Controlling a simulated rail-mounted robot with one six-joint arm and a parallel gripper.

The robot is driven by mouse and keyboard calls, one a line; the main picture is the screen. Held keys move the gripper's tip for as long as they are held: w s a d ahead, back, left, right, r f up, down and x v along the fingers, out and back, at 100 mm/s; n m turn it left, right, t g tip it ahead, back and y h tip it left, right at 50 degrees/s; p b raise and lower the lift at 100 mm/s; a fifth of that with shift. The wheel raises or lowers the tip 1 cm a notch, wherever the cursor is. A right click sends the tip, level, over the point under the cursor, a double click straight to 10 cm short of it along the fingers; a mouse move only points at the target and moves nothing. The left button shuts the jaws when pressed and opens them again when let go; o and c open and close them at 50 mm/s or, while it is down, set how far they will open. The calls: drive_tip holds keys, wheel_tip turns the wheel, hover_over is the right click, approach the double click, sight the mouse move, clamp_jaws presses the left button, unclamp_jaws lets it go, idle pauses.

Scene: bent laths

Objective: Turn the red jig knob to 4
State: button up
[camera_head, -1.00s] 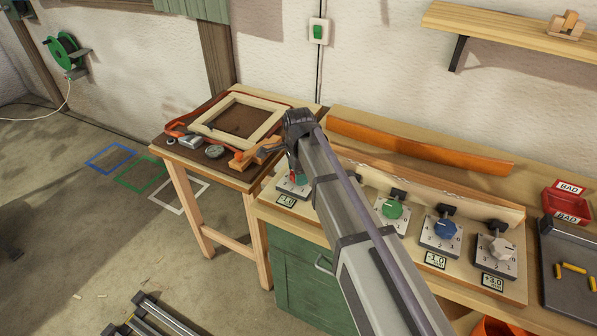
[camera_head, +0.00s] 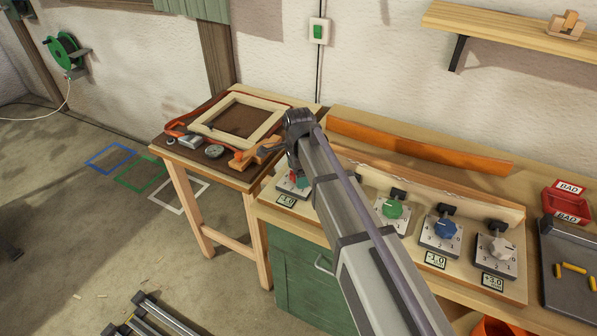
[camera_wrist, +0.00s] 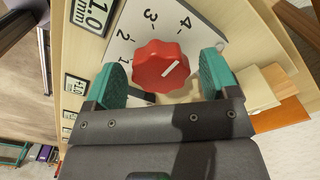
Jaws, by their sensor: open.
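The red jig knob (camera_wrist: 158,68) sits on a pale dial plate (camera_wrist: 202,34) in the wrist view. The numbers 1 to 4 show around it. Its white pointer line slants up and right, on the right side of the printed 4. My gripper (camera_wrist: 163,78) is open, with one teal finger on each side of the knob. The left finger is very near the knob's edge; I cannot tell whether it touches. The right finger covers part of the dial. In the head view my gripper and arm mostly hide the knob, with a little red (camera_head: 293,178) showing.
A green knob (camera_head: 392,208), a blue knob (camera_head: 445,229) and a white knob (camera_head: 501,249) stand along the same jig to the right. A side table (camera_head: 240,172) with a frame and tools stands left.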

wheel_tip(320, 180, up, 11)
drive_tip(key=p, duration=1.1)
drive_tip(key=shift+f, duration=0.15)
